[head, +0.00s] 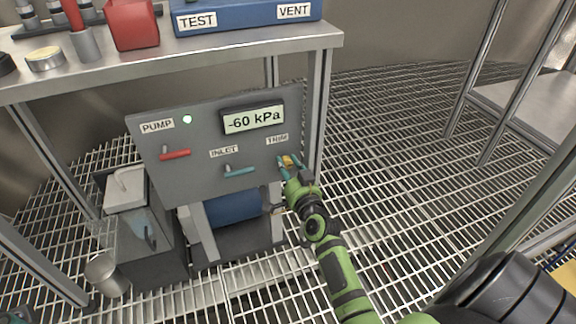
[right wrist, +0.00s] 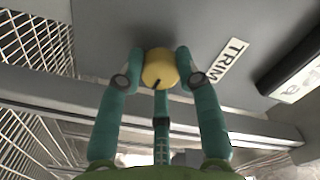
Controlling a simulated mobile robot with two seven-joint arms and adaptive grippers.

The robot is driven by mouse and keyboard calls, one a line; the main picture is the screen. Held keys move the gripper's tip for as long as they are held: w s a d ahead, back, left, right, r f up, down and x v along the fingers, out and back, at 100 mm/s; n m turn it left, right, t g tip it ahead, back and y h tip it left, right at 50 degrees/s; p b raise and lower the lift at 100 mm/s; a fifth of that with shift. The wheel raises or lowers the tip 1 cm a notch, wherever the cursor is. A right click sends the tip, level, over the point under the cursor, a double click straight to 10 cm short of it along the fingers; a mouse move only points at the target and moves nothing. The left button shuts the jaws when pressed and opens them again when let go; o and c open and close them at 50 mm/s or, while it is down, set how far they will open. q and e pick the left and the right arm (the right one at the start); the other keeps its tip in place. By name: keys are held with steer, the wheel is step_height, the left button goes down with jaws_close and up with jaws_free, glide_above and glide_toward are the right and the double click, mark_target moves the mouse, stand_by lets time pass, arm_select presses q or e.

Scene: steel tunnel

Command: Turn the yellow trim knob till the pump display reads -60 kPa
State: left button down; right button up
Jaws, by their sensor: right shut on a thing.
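The yellow trim knob (head: 288,161) sits on the grey pump panel (head: 205,185), below the TRIM label (head: 277,140). In the right wrist view the knob (right wrist: 159,69) shows round, with a dark pointer mark on its face. My right gripper (head: 287,165) is shut on it, with one teal finger on either side. The pump display (head: 253,119) reads -60 kPa.
The panel also bears a red pump lever (head: 175,154), a teal inlet lever (head: 240,170) and a lit indicator (head: 187,119). A bench (head: 250,48) with a blue TEST/VENT box (head: 250,14) stands above. Open grating floor (head: 390,120) lies right.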

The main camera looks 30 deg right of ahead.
steer(key=shift+r, duration=0.1)
steer(key=o, duration=1.1)
steer(key=shift+o, duration=0.2)
steer(key=shift+s+a, duration=0.1)
steer(key=shift+s, duration=0.4)
steer(key=v, duration=1.1)
